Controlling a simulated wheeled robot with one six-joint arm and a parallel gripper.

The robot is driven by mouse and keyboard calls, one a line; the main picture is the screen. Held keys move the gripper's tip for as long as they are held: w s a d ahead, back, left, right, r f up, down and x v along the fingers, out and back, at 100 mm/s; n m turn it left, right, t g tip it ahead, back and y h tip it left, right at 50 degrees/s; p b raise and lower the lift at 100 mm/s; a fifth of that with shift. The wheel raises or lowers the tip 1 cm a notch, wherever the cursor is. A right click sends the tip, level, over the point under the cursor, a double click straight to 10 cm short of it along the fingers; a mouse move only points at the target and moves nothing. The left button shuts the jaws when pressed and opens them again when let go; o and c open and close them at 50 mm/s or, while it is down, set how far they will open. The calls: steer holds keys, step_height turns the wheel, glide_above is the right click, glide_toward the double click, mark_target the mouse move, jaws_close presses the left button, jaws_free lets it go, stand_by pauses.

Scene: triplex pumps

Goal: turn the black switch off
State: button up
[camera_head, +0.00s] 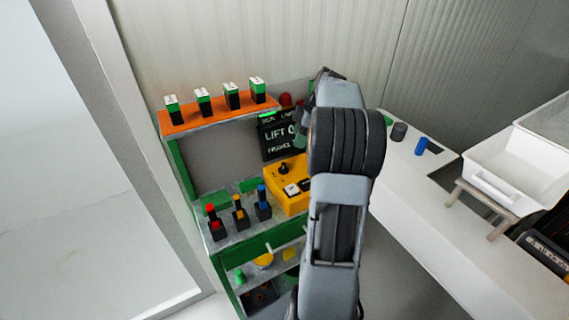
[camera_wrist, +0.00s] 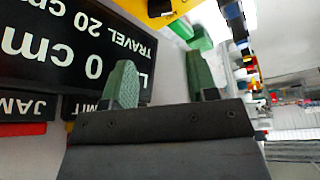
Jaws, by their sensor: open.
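In the head view a yellow control box (camera_head: 290,193) stands on the grey-green bench. A small black switch-like knob (camera_head: 283,169) sticks up from its top, with a white button (camera_head: 291,189) and a dark part in front. The switch's position is too small to tell. My gripper (camera_wrist: 162,82) is open and empty in the wrist view, its two green fingers apart. It is beside the black display panel (camera_wrist: 70,45), and the yellow box (camera_wrist: 120,8) shows at the top edge. In the head view my arm hides most of the gripper and the box's right side.
An orange shelf (camera_head: 218,117) holds several black-and-green blocks above the bench. Levers with red, yellow and blue tops (camera_head: 263,203) stand left of the box. A white counter (camera_head: 440,225) with a white bin (camera_head: 505,180) lies right of my arm.

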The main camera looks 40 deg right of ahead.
mark_target(284, 165)
steer(key=p+x, duration=0.1)
steer(key=x, duration=1.1)
steer(key=shift+f, duration=0.3)
steer(key=shift+c, duration=0.5)
